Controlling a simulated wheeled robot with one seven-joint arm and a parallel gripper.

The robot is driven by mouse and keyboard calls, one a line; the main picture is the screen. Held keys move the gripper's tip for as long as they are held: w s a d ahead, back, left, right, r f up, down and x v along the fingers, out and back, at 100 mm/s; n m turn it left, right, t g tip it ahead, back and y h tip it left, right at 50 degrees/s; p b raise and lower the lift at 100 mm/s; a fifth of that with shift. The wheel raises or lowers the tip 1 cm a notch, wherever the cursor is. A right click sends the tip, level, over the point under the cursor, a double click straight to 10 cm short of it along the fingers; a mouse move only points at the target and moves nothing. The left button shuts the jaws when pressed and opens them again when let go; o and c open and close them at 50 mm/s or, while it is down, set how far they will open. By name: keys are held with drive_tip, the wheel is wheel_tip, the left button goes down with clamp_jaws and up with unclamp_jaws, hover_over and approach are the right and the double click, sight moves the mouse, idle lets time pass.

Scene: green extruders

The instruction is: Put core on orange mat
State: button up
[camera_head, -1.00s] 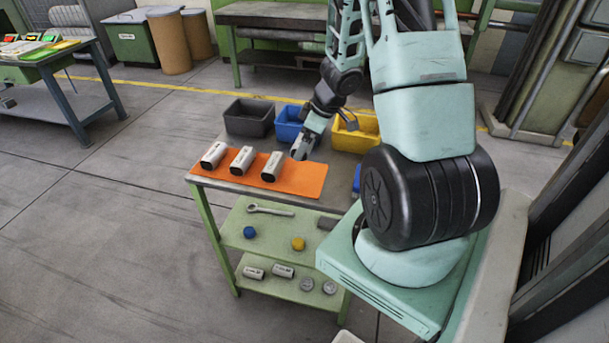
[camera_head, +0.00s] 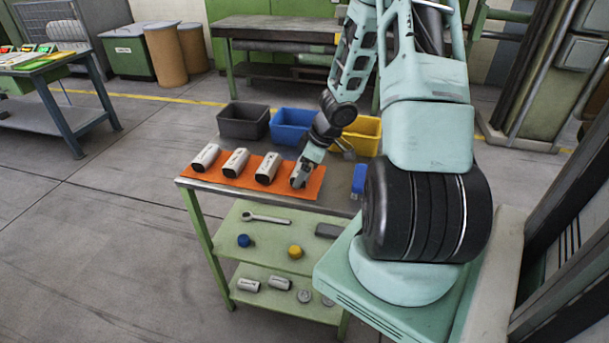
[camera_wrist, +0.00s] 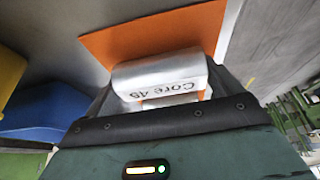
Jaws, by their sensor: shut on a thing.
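My gripper (camera_head: 298,182) is over the right part of the orange mat (camera_head: 222,183). It is shut on a white cylindrical core (camera_wrist: 160,75), marked "Core 40" or similar, in the wrist view. In the head view the held core is mostly hidden by the gripper. The mat also shows beyond the core in the wrist view (camera_wrist: 150,42). I cannot tell whether the held core touches the mat. Three more white cores lie in a row on the mat: a left core (camera_head: 205,157), a middle core (camera_head: 236,162) and a right core (camera_head: 267,168), just left of my gripper.
Behind the mat stand a black bin (camera_head: 243,121), a blue bin (camera_head: 291,127) and a yellow bin (camera_head: 363,136). A small blue object (camera_head: 359,180) sits to the right. Shelves below hold a wrench (camera_head: 264,218), caps and more cores (camera_head: 249,285).

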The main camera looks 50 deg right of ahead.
drive_tip(key=shift+f, duration=0.3)
drive_tip(key=shift+f, duration=0.15)
drive_tip(key=o, duration=1.1)
drive_tip(key=p+v, duration=0.6)
drive_tip(key=v, duration=0.6)
drive_tip(key=shift+r+p, duration=0.25)
drive_tip(key=shift+p, duration=0.05)
drive_tip(key=w+a+r+h, duration=0.2)
drive_tip(key=w+a+r, duration=0.2)
drive_tip(key=w+a, duration=0.35)
drive_tip(key=w+a+r+n, duration=0.1)
drive_tip(key=a+r, duration=0.2)
drive_tip(key=a, duration=0.4)
drive_tip(key=w+a+r, duration=0.1)
drive_tip(key=a+r, duration=0.1)
drive_tip(key=a, duration=0.5)
drive_tip(key=s+a+r+g, duration=0.1)
drive_tip(key=s+a, duration=0.6)
drive_tip(key=s+a+r+n+g, duration=0.1)
drive_tip(key=s+a, duration=0.6)
drive_tip(key=s+a+r+n+g, duration=0.1)
drive_tip(key=s+a+r+g, duration=0.1)
drive_tip(key=s+a, duration=0.5)
drive_tip(key=shift+s+a+y, duration=0.1)
drive_tip(key=shift+s+y, duration=0.3)
